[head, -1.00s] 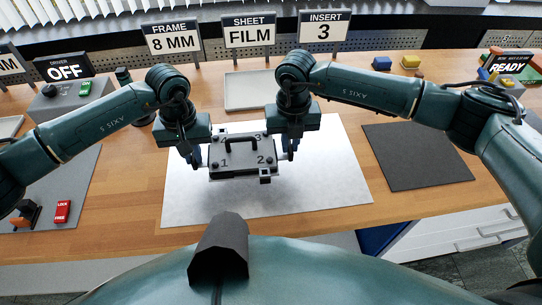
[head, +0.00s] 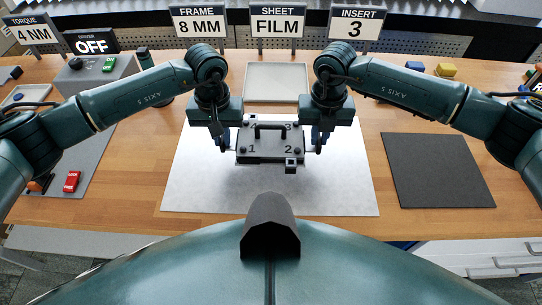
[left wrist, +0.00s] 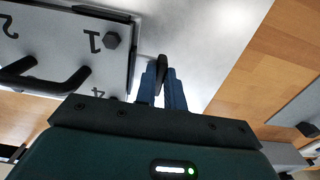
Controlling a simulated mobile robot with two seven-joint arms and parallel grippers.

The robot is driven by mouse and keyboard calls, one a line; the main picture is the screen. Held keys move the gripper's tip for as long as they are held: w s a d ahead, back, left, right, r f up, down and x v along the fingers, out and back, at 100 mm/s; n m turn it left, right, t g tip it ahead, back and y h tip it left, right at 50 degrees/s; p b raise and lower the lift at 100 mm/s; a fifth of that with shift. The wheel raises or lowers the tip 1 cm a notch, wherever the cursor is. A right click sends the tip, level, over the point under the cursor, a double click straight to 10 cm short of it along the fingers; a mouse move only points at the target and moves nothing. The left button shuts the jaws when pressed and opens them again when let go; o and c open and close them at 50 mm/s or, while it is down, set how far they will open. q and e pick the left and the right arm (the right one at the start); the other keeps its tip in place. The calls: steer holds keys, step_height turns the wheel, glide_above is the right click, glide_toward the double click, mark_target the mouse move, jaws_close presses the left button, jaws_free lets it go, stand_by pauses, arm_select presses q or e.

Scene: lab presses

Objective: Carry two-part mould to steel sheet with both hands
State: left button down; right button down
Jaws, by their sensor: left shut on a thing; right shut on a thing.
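The two-part mould (head: 270,155) is a grey block with a dark handle on top and numbers at its corners. It is level between my grippers, over the steel sheet (head: 200,185), a pale plate on the bench. My left gripper (head: 233,142) is shut on the mould's left side. My right gripper (head: 315,142) is shut on its right side. In the left wrist view the mould (left wrist: 65,50) shows at the left, with the blue fingers of my left gripper (left wrist: 162,85) at its edge. I cannot tell the mould's exact height above the sheet.
A dark grey mat (head: 438,170) lies right of the sheet. A pale tray (head: 276,83) stands behind it. At the left are a grey mat (head: 105,150), a red block (head: 72,181) and the driver box (head: 95,75). Signs (head: 277,22) stand along the back.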

mark_target(224, 149)
arm_select(q)
steer(key=shift+f, duration=0.15)
arm_select(e)
steer(key=shift+f, duration=0.15)
